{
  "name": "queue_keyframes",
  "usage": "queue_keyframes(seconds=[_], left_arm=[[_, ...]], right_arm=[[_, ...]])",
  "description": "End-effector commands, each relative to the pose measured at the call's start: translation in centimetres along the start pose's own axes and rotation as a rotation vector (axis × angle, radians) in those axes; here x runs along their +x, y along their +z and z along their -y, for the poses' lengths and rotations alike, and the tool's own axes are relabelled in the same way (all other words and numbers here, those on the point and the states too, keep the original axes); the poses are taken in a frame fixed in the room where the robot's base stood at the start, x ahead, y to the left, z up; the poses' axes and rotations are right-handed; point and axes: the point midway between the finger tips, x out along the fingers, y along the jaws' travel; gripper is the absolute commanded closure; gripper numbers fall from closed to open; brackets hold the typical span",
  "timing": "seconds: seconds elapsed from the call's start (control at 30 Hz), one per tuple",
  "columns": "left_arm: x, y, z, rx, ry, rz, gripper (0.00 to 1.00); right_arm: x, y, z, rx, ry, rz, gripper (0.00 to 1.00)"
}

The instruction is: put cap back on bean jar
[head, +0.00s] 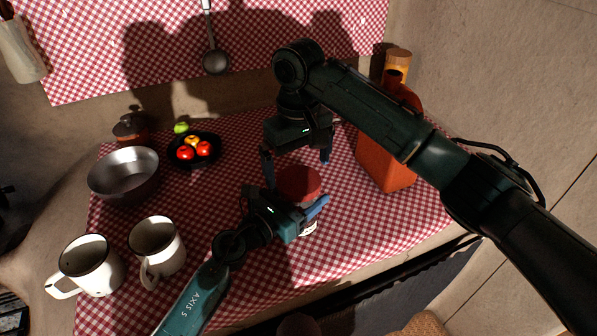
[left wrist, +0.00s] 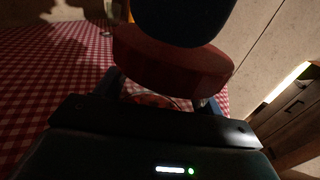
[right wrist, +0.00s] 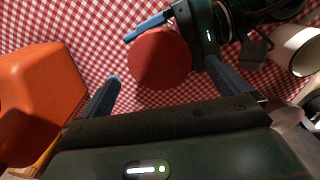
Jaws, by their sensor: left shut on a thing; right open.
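The bean jar (head: 308,229) stands upright on the checked cloth, mostly hidden by my left gripper (head: 314,212), which is shut on it. In the left wrist view, a little of the jar (left wrist: 150,100) shows between the fingers. The red cap (head: 299,182) is at the jar's mouth; I cannot tell whether it is fully seated. It also shows in the left wrist view (left wrist: 170,65) and the right wrist view (right wrist: 160,58). My right gripper (head: 297,164) is open and empty, just above and behind the cap, with its fingers spread and pointing down.
An orange canister (head: 385,165) stands to the right, close to my right arm. A metal bowl (head: 124,174), a dark plate of fruit and vegetables (head: 212,160) and two white mugs (head: 92,264) (head: 158,246) are on the left. The cloth front right of the jar is clear.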

Motion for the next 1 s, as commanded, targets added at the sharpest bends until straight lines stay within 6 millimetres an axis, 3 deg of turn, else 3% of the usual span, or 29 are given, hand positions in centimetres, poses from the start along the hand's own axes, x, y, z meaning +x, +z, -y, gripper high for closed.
queue_keyframes(seconds=[0.2,0.4,0.83,0.87,1.0], left_arm=[[0.0,-0.1,0.1,-0.003,-0.001,-0.003,0.95],[0.0,-0.2,0.1,-0.003,-0.001,-0.003,0.95],[0.0,-0.1,0.1,-0.003,-0.001,-0.003,0.95],[0.0,-0.1,0.1,-0.003,-0.001,-0.003,0.3],[0.0,-0.1,0.0,-0.002,-0.001,-0.002,0.19]], right_arm=[[-5.0,0.0,0.0,0.0,0.001,-0.003,0.0],[-8.1,0.0,0.0,0.001,0.002,-0.002,0.0],[-9.0,0.0,0.0,0.0,-0.001,0.0,0.0],[-9.0,0.0,0.0,0.0,-0.001,0.0,0.0],[-9.0,0.0,0.0,0.0,-0.001,0.0,0.0]])
